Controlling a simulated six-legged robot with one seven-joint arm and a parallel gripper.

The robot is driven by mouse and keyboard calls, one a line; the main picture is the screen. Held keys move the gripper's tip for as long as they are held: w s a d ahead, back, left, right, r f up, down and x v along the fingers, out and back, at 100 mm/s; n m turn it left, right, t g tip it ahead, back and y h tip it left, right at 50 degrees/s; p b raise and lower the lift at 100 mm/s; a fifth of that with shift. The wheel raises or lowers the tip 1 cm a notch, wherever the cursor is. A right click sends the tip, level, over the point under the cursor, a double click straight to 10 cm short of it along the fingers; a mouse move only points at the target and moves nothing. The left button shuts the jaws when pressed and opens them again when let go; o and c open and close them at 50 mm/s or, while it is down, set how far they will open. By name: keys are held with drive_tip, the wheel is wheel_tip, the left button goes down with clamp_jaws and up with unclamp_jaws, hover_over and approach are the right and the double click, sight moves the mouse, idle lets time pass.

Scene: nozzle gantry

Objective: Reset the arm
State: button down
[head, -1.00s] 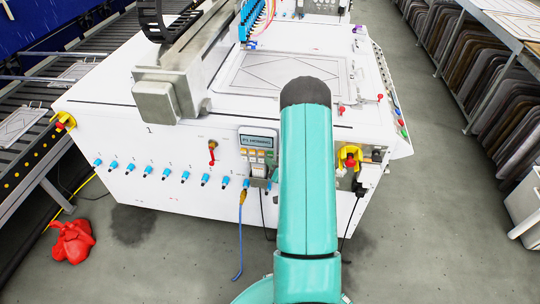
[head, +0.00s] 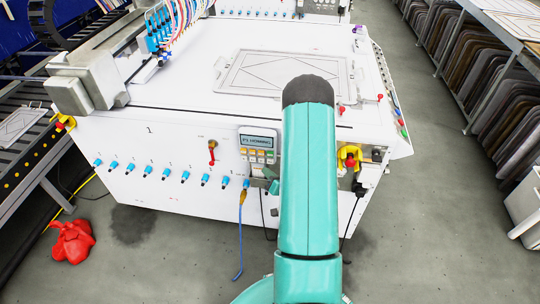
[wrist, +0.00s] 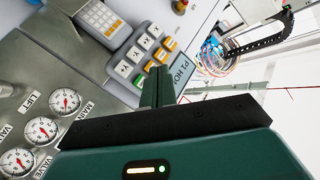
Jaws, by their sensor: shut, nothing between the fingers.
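My gripper (wrist: 158,76) is shut and empty in the wrist view, its two fingers together in front of the control panel's buttons and display. The panel (head: 258,142) sits on the white machine's front face in the head view, with a display that reads "P1 HOMING" and orange and pale keys below. In the wrist view the display (wrist: 181,71) is partly behind the fingers, and the keys (wrist: 144,57) lie just left of them. In the head view my teal arm hides most of my gripper; a small teal part shows below the panel. Contact with the panel cannot be told.
The gantry beam (head: 85,80) and its nozzle head (head: 160,30) stand at the machine's left. A red lever (head: 212,152) and blue fittings line the front. A yellow-and-red emergency stop (head: 350,160) is right of my arm. Gauges (wrist: 40,130) show beside the panel. Red cloth (head: 72,242) lies on the floor.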

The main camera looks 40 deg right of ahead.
idle(0.5)
drive_tip(key=w+a+r+n+g, duration=0.25)
drive_tip(key=w+r, duration=0.45)
drive_tip(key=r, duration=0.4)
drive_tip(key=a+r+n+g+h, duration=0.1)
drive_tip(key=a+r+n+g, duration=0.15)
drive_tip(key=a+r, duration=0.7)
drive_tip(key=s+a+r+n+g+y, duration=0.1)
drive_tip(key=s+a+r+n+g, duration=0.1)
drive_tip(key=s+a+r, duration=0.4)
drive_tip(key=s+a+r+n+g+y, duration=0.1)
drive_tip(key=s+a+r, duration=0.5)
drive_tip(key=s+a, duration=0.6)
drive_tip(key=s+g+y, duration=0.1)
drive_tip(key=s+g, duration=0.1)
drive_tip(key=s, duration=0.1)
drive_tip(key=shift+s+r+n+g, duration=0.3)
drive_tip(key=shift+r+n, duration=0.1)
drive_tip(key=shift+d, duration=0.1)
